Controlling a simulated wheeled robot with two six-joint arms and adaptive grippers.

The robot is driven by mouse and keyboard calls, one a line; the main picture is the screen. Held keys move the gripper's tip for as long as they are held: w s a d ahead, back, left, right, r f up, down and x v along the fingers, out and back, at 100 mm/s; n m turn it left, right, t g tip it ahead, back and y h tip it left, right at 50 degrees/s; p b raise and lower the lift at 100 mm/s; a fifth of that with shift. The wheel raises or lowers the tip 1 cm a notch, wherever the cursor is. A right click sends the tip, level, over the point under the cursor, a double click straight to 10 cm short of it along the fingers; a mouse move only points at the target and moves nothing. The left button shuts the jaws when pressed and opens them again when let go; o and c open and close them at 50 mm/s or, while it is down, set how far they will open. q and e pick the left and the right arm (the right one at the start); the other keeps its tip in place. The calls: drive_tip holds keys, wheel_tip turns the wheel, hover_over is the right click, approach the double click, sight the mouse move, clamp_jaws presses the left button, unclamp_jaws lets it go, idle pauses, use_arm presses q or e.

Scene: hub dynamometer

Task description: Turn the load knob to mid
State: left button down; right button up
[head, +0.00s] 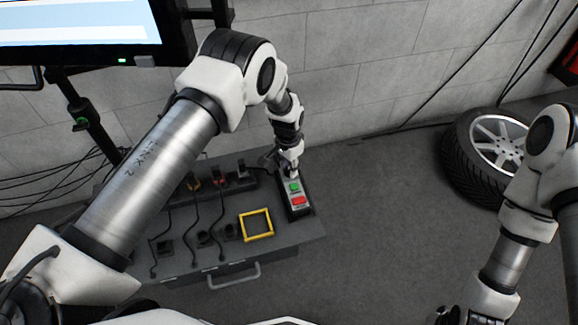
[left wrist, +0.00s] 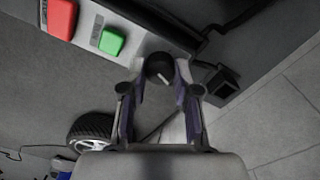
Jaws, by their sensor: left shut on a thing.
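The load knob (left wrist: 159,67) is a round black knob on the grey face of the control box, in line with a green button (left wrist: 112,41) and a red button (left wrist: 60,17). A short light mark shows on its lower right in the left wrist view. My left gripper (left wrist: 161,76) is shut on the knob, one finger on each side of it. In the head view my left gripper (head: 290,167) is at the back end of the control box (head: 296,213) and hides the knob. My right arm is at the right edge; its fingers are not clear.
The box stands on a grey cabinet (head: 270,238) with a front handle. A yellow square frame (head: 257,224), several cables and black sockets lie left of the box. A monitor (head: 90,30) stands at the upper left. A wheel (head: 487,150) leans by the wall.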

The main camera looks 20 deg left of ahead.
sight(288, 169)
use_arm(q)
drive_tip(key=c, duration=0.9)
unclamp_jaws()
drive_tip(key=shift+o, duration=0.2)
wheel_tip(288, 169, up, 12)
drive_tip(key=shift+a, duration=0.15)
drive_tip(key=shift+f, duration=0.15)
